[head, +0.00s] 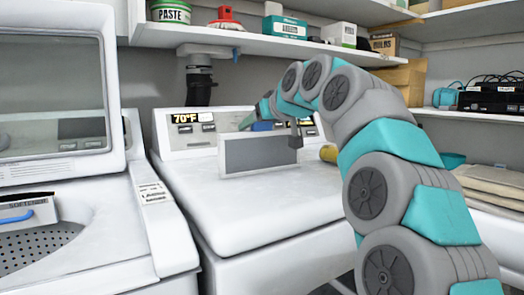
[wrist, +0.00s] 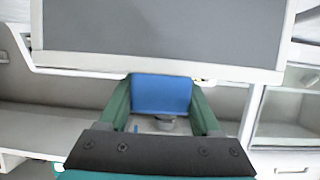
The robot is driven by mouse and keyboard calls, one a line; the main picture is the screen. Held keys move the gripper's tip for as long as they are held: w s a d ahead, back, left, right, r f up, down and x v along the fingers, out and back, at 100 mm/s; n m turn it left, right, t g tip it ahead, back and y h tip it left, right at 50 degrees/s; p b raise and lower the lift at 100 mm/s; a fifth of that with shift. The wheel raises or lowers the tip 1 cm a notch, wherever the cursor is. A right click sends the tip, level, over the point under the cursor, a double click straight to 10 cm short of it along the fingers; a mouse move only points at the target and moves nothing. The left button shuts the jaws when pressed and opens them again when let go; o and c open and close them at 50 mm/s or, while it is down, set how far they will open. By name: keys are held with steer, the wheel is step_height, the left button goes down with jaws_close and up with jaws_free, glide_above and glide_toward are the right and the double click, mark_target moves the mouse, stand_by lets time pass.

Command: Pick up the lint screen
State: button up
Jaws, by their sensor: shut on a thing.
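The lint screen (head: 258,154) is a flat dark grey panel with a pale frame. In the head view it stands upright over the top of the right-hand white machine (head: 240,215); I cannot tell whether it touches that surface. In the wrist view the lint screen (wrist: 160,28) fills the upper part of the picture. My gripper (wrist: 160,88) is shut on it, with a blue piece at the screen's edge between the two green fingers. In the head view the arm reaches in from the right and partly hides the machine's panel.
A left-hand machine with a raised lid (head: 55,95) holds a blue-handled softener drawer (head: 28,214). A shelf (head: 190,37) above carries a paste tub (head: 173,13) and boxes. A yellow roll (head: 328,153) lies behind my arm. The front machine top is clear.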

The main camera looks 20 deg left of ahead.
jaws_close()
steer(key=shift+r, duration=0.15)
stand_by(0.4)
steer(key=shift+r+p, duration=0.5)
steer(key=shift+r, duration=1.05)
